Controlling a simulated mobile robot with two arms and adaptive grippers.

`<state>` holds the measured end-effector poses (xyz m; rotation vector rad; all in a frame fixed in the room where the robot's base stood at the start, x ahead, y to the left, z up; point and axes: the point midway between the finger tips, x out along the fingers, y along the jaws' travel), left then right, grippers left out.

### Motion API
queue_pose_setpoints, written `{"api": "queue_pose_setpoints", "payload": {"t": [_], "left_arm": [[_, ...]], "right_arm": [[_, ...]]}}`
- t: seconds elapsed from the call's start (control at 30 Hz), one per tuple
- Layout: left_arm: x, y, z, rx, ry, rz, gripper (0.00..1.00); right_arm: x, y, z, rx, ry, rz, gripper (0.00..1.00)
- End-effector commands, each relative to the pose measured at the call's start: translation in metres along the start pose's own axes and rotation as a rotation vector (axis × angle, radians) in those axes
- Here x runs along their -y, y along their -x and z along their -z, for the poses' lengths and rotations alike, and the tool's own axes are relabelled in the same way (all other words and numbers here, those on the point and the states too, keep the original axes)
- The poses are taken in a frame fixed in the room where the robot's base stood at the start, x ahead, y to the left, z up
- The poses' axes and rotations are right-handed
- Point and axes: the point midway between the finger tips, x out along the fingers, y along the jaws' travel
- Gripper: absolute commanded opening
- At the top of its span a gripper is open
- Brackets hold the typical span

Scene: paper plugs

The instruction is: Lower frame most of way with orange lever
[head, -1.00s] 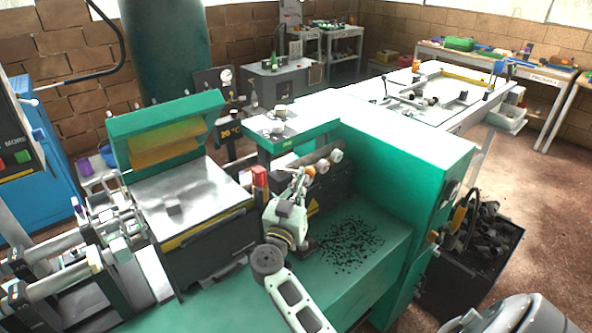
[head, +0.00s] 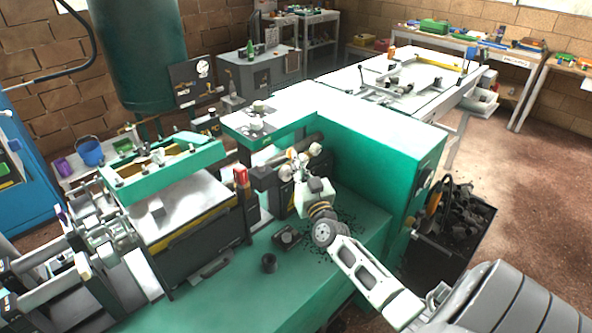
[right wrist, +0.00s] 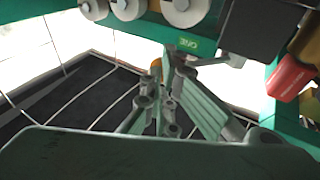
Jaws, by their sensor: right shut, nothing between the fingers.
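The green frame (head: 165,163) lies low and nearly flat over the metal-topped box (head: 188,205) at the left of the machine. The knobs show along the top of the right wrist view. My left gripper is not in view.
A green cabinet (head: 380,150) with a white top stands right of my right gripper. A dark bin (head: 465,230) is at the right. Rollers fill the left side.

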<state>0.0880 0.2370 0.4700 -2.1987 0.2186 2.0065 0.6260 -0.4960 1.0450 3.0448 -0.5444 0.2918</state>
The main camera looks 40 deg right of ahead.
Motion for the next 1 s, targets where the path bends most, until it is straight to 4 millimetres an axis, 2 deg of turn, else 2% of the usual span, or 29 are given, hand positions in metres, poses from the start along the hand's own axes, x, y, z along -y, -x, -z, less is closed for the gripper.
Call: {"api": "queue_pose_setpoints", "payload": {"t": [0.4, 1.0], "left_arm": [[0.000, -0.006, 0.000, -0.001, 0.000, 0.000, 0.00], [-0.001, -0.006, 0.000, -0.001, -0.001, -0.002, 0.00]], "right_arm": [[-0.008, -0.021, -0.003, -0.003, -0.001, -0.002, 0.00], [-0.008, -0.024, -0.004, -0.002, -0.001, -0.001, 0.00]]}}
